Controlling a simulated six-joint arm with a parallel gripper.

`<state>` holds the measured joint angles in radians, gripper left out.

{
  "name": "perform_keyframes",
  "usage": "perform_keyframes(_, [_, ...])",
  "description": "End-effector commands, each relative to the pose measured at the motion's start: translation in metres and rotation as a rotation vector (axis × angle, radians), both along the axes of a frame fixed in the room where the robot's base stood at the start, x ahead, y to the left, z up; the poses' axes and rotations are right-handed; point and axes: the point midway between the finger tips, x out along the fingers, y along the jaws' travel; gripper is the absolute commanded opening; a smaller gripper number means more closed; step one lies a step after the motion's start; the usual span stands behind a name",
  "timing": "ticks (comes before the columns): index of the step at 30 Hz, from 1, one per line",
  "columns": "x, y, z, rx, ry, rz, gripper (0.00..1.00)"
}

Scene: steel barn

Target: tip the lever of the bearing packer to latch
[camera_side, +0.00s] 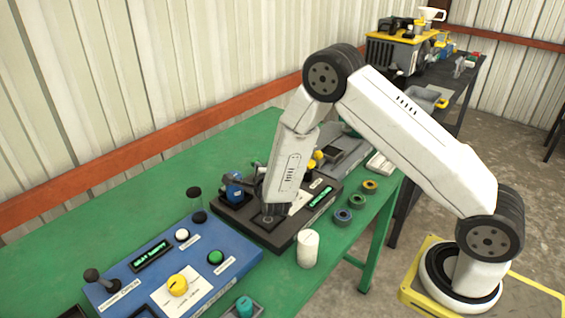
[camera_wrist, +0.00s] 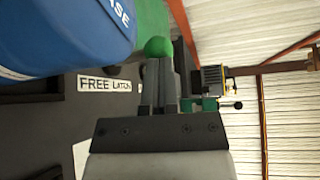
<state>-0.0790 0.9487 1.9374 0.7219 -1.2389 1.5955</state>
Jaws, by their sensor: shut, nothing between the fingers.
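The bearing packer, a dark base (camera_side: 283,238) with a small green display, sits on the green bench. A blue grease tub (camera_side: 235,186) stands on it and fills the upper left of the wrist view (camera_wrist: 65,35). A label reading "FREE" and "LATCH" (camera_wrist: 104,84) lies left of my fingers. A green ball knob (camera_wrist: 158,46), which looks like the lever's, shows just beyond my fingertips; whether they touch it I cannot tell. The lever's shaft is hidden. My gripper (camera_side: 268,212) is low over the packer, its fingers (camera_wrist: 160,68) shut and empty.
A blue control panel (camera_side: 222,243) with knobs and buttons is left of the packer. A white cylinder (camera_side: 308,248) stands at the bench's front edge, near several coloured rings (camera_side: 343,215). A grey device (camera_side: 347,150) lies behind. The bench's (camera_side: 110,222) far left is clear.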

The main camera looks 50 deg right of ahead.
Motion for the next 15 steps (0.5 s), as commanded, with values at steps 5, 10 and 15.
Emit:
perform_keyframes(5, [0.000,-0.013,0.006,0.147,-0.003,-0.003,0.00])
perform_keyframes(10, [0.000,-0.024,0.007,0.282,-0.002,-0.003,0.00])
perform_keyframes(15, [0.000,-0.032,0.006,0.365,0.000,-0.001,0.00])
